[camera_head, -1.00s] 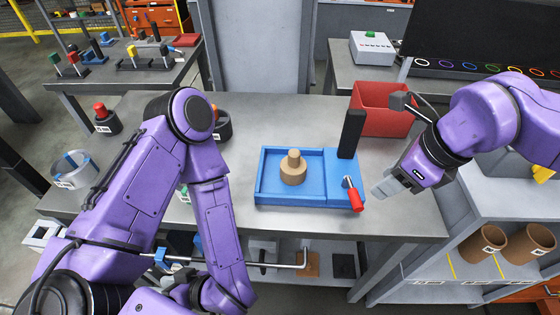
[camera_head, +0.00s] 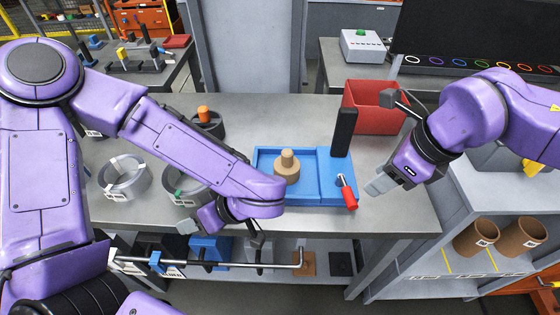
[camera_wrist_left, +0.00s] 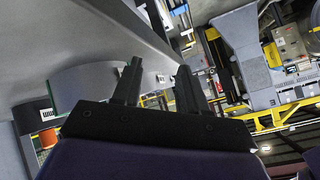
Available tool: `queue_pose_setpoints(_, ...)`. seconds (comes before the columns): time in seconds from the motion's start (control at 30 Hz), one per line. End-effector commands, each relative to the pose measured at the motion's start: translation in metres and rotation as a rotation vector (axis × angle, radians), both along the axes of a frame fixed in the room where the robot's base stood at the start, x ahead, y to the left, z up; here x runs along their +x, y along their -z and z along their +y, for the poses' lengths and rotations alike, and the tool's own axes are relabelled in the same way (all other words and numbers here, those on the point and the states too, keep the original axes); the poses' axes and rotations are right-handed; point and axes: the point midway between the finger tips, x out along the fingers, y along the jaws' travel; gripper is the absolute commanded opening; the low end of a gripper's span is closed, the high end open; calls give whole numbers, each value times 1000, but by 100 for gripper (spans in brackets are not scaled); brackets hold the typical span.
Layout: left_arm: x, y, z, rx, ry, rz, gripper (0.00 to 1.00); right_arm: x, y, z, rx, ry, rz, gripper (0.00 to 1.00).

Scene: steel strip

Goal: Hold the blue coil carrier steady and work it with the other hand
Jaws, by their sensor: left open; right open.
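The blue coil carrier (camera_head: 331,172) lies on the grey table. A tan stepped core (camera_head: 287,167) stands in its tray. A black upright post (camera_head: 343,132) rises at its right back, and a red-handled lever (camera_head: 349,196) sits at its front right. My left forearm covers its front left corner. My left gripper (camera_head: 182,226) is left of the carrier by the table's front edge, apart from it. In the left wrist view my left gripper (camera_wrist_left: 158,84) shows spread fingers with nothing between them. My right gripper (camera_head: 376,186) is open and empty, just right of the lever.
Steel coils (camera_head: 123,177) lie on the table's left, one partly behind my left arm. A dark ring with an orange plug (camera_head: 204,115) stands behind them. A red bin (camera_head: 374,110) is at the back right. A rod (camera_head: 215,263) runs below the front edge.

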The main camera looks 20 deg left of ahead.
Motion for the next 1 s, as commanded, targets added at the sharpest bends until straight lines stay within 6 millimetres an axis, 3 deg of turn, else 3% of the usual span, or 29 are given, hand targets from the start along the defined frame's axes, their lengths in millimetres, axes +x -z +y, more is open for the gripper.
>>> queue_pose_setpoints(0.2,73,-43,-104,-381,-376,-438,43,0,0,0,0,0,0,43)
queue_pose_setpoints(0.3,102,-67,-146,-546,-525,-501,43,0,0,0,0,0,0,43)
queue_pose_setpoints(0.4,129,-83,-170,-662,-586,-495,43,0,0,0,0,0,0,43)
queue_pose_setpoints(0.53,145,-93,-184,-739,-619,-497,43,0,0,0,0,0,0,43)
queue_pose_setpoints(0.63,147,-88,-186,-752,-624,-495,43,0,0,0,0,0,0,43)
queue_pose_setpoints(1.0,146,-13,-185,-747,-622,-492,43,0,0,0,0,0,0,43)
